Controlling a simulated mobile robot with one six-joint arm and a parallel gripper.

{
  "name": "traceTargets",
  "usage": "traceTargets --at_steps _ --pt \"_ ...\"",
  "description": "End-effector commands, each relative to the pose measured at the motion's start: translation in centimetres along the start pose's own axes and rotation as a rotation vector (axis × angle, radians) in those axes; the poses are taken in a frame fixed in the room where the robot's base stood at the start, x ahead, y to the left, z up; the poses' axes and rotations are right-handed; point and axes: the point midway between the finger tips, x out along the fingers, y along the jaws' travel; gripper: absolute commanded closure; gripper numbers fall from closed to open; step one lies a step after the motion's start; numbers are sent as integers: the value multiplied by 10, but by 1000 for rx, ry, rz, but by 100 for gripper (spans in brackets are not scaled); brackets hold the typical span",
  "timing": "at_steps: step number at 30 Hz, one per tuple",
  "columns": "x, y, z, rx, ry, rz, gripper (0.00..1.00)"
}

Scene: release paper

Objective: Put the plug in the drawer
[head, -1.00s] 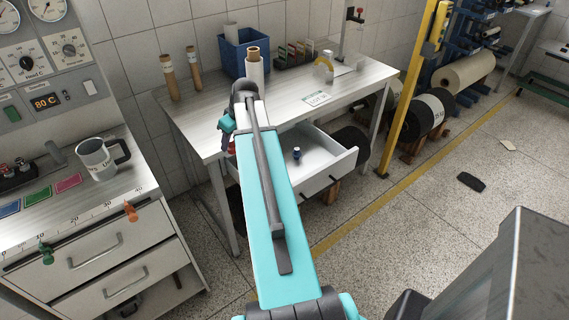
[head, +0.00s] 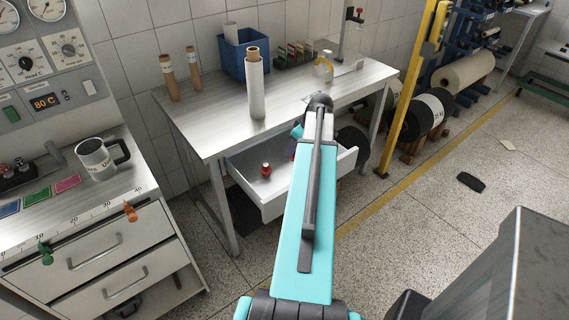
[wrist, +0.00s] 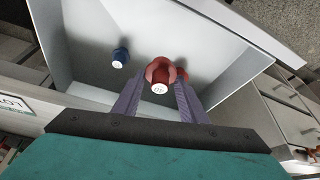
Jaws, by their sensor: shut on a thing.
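My gripper (wrist: 159,84) is over the open drawer (head: 258,192), its purple fingers shut on a red plug (wrist: 158,75) whose pale marked end faces the wrist camera. Another red plug (head: 266,169) stands on the drawer floor at the left in the head view. In the wrist view, a bit of red shows just behind the held plug. A blue plug (wrist: 120,57) is on the drawer floor, left of the held plug in the wrist view. In the head view my arm hides the blue plug and most of the gripper.
The workbench (head: 213,133) above the drawer carries a white roll (head: 255,90), a blue bin (head: 246,55) and two brown tubes at the back left. A yellow post (head: 402,90) stands right of it. A cabinet with a grey mug (head: 94,158) stands at left.

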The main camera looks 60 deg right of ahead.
Motion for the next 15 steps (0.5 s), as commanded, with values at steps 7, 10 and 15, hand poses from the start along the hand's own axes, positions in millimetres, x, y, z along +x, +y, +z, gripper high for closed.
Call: traceTargets --at_steps 7,10,15 --pt "0 0 0 0 0 0 83" --pt "2 0 0 0 0 -1 83" --pt "11 -1 4 0 -1 -2 83"
